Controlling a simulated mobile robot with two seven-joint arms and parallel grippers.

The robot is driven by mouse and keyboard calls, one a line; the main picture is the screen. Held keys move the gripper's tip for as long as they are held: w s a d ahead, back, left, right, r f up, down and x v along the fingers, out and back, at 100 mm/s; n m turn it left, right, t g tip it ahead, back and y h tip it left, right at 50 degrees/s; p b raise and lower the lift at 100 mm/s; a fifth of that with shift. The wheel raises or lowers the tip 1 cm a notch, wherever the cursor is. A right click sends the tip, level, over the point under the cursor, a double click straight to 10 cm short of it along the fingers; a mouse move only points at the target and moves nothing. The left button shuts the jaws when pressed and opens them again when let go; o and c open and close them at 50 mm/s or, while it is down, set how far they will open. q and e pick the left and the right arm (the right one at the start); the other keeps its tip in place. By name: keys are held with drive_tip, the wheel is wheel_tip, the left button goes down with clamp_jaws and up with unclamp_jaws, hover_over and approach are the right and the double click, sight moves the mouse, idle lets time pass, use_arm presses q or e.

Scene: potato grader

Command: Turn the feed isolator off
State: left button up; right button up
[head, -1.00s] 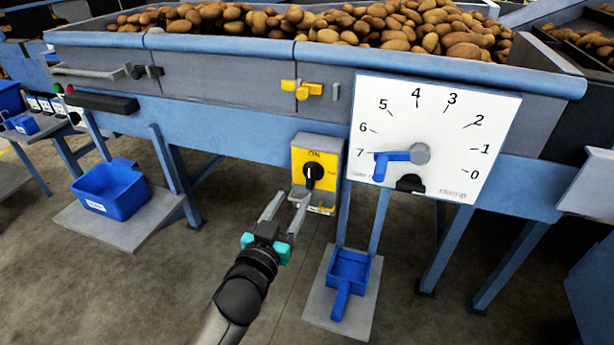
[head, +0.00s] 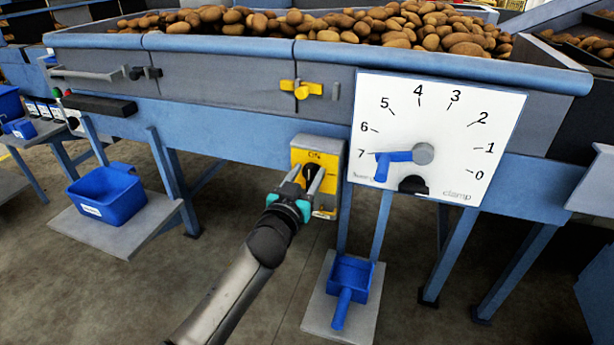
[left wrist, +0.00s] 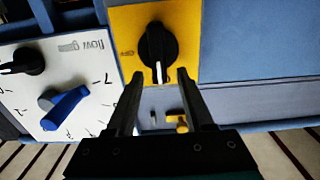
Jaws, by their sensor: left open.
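The feed isolator is a yellow box (head: 327,158) with a black rotary knob on the blue frame of the grader. In the left wrist view the isolator's yellow face (left wrist: 190,30) shows the black knob (left wrist: 158,50) with a white mark on its handle. My left gripper (head: 306,180) is open, with its fingers pointing at the knob and partly covering it in the head view. In the left wrist view the two fingertips (left wrist: 160,78) stand either side of the knob's lower end; I cannot tell whether they touch it. My right gripper is not in view.
A white dial plate (head: 440,130) with a blue pointer near 7 is right of the isolator. A yellow valve handle (head: 301,88) is above. A blue bin (head: 106,194) stands at left, and a blue scoop (head: 350,280) lies below the isolator.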

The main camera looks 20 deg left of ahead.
use_arm(q)
clamp_jaws()
idle(0.4)
